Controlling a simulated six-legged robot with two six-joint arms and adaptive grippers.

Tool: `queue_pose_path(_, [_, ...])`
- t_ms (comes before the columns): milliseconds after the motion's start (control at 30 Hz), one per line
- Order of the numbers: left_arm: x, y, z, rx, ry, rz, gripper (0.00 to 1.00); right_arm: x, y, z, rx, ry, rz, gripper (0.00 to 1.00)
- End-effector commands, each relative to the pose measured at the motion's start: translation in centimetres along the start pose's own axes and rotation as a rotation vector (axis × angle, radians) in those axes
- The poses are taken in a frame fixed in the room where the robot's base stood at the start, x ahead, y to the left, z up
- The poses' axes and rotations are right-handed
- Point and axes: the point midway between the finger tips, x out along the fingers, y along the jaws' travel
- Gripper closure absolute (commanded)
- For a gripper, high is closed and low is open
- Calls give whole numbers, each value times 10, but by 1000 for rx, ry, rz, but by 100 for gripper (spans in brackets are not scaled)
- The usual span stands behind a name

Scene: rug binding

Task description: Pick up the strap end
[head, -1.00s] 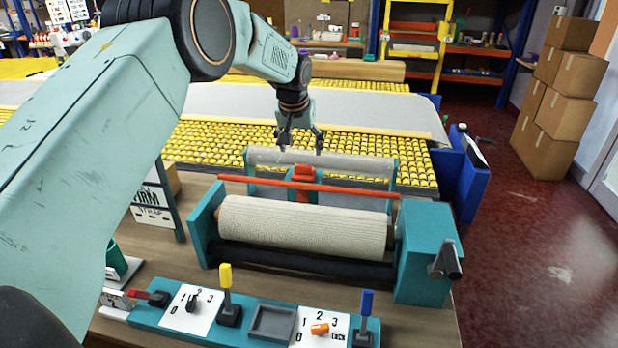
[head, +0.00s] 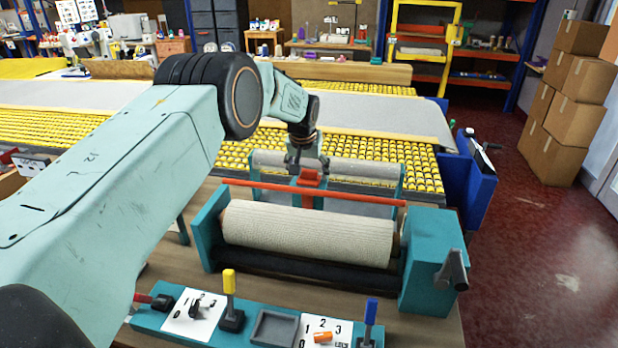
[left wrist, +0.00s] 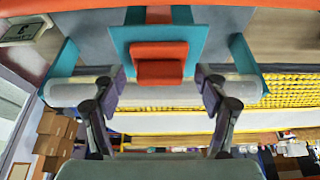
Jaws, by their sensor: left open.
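My left gripper (head: 308,165) is over the rear of the teal machine, just above a red block (head: 309,178) on a teal stand. In the left wrist view its two fingers (left wrist: 160,80) are spread wide, with the red block (left wrist: 160,62) and its teal mount (left wrist: 120,38) between and beyond them. Nothing is held. A pale rear roll (head: 352,168) runs behind the block, and it also shows in the left wrist view (left wrist: 78,92). I cannot clearly pick out a loose strap end. My right gripper is out of view.
A large cream roll (head: 305,233) lies in front of the red bar (head: 345,195). A control panel (head: 180,322) with yellow and blue levers is at the near edge. A yellow roller conveyor (head: 410,165) lies behind. Cardboard boxes (head: 573,107) stand at right.

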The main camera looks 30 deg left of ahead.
Motion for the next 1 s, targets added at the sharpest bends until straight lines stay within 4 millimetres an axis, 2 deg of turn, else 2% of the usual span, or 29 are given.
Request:
queue_pose_path(233, [1, 1, -2, 0, 1, 0, 28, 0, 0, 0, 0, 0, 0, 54])
queue_pose_path(900, [1, 0, -2, 0, 1, 0, 85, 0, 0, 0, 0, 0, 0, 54])
queue_pose_path(1000, [0, 0, -2, -1, 2, 0, 87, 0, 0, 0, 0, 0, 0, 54])
